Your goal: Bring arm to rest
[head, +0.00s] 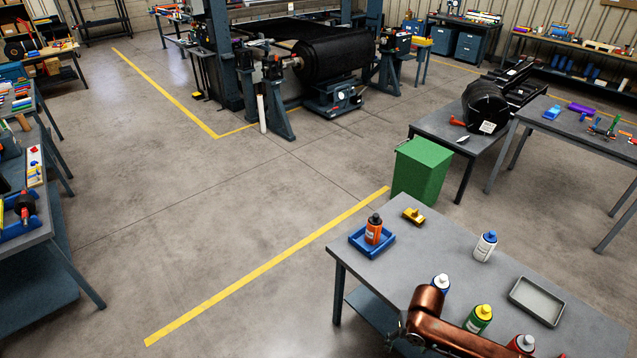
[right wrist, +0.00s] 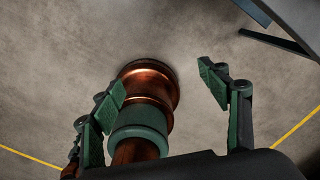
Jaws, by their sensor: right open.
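My right arm (head: 428,308), copper coloured, comes in at the bottom of the head view, over the near edge of the grey table (head: 455,235). My right gripper (right wrist: 162,92) is open in the right wrist view, its two green fingers wide apart. A copper and green round part of my own body shows between and behind the fingers, with the concrete floor beyond. Nothing is gripped. My left arm and gripper are not in view.
A green bin (head: 422,170) stands behind. Floor to the left is clear.

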